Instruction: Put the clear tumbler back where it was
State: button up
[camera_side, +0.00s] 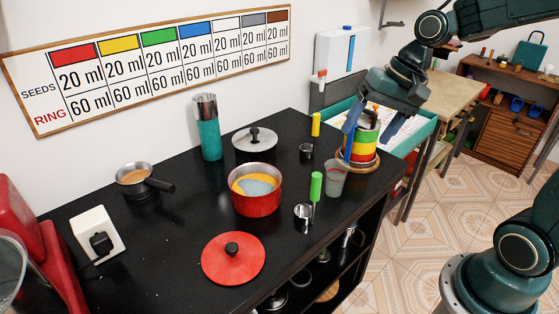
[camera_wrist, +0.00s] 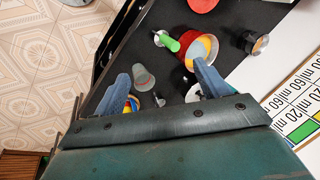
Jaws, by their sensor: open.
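The clear tumbler (camera_side: 335,178) stands upright on the black counter near its right edge, just in front of a striped canister (camera_side: 364,140). It also shows in the wrist view (camera_wrist: 143,78), between the blue fingers but nearer the left one. My gripper (camera_side: 350,150) is open, with its blue fingers pointing down near the tumbler and the canister. One finger overlaps the canister in the side view; the other is mostly hidden there. In the wrist view my gripper (camera_wrist: 163,80) has its fingers wide apart, with nothing held. I cannot tell whether a finger touches the tumbler.
The canister stands on a round wooden base (camera_side: 372,168). A green-handled measuring cup (camera_side: 316,186) and a red pot (camera_side: 256,203) are left of the tumbler. A yellow-handled cup (camera_side: 307,151) and a grey lid (camera_side: 254,146) are behind. A red lid (camera_side: 232,262) lies in front.

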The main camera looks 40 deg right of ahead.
jog(key=s+a+r+n+t+h, duration=0.2)
jog(key=s+n, duration=0.5)
jog(key=s, duration=0.7)
jog(key=shift+r+h, duration=0.3)
jog(key=shift+r, duration=0.2)
